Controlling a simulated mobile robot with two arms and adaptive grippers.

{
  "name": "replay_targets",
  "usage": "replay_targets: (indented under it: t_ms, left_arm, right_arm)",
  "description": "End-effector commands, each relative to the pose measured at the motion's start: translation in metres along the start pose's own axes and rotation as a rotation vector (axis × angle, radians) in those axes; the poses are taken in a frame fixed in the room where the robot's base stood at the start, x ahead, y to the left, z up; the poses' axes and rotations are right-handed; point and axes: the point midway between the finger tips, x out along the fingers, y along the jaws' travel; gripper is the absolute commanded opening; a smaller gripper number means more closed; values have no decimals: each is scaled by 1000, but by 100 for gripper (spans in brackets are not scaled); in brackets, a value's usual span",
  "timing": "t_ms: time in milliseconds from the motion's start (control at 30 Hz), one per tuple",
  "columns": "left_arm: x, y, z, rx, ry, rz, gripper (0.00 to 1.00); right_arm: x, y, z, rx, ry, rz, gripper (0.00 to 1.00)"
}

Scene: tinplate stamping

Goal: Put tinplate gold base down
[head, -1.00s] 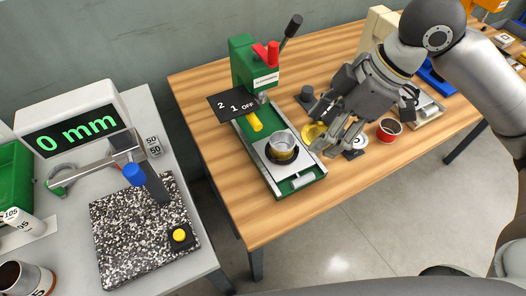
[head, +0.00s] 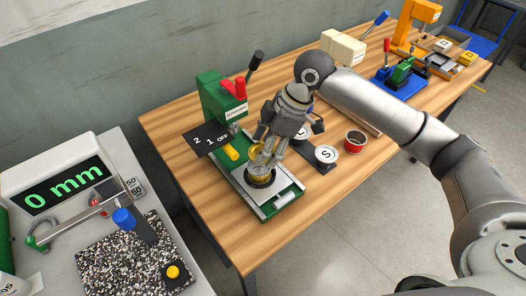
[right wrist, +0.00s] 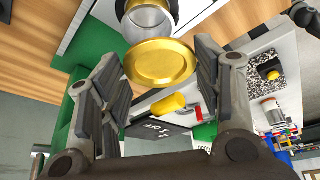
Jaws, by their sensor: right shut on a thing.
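My right gripper (head: 262,160) is over the green stamping press (head: 222,105), above its sliding plate (head: 284,190). It is shut on the round gold base (right wrist: 160,64), a shallow disc with a raised rim, which shows between the fingers in the right wrist view. A silver cylinder (right wrist: 150,20) stands just beyond the disc in that view. I cannot tell whether disc and cylinder touch. My left gripper is not in view.
A red-rimmed cup (head: 355,141) and a round holder marked S (head: 326,154) stand right of the press. A grey table with a 0 mm gauge (head: 60,190) is at left. The wooden table's front is clear.

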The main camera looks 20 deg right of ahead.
Motion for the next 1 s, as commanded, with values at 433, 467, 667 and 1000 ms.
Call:
replay_targets:
  t_ms: [433,467,667,1000]
  left_arm:
    - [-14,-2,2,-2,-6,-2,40]
    - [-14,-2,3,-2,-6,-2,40]
    - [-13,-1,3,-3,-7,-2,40]
    - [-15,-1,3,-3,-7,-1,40]
  right_arm:
    - [42,11,11,1,0,-1,50]
    - [44,11,12,1,0,0,50]
    - [46,11,12,-1,0,1,50]
    - [52,11,15,0,1,1,50]
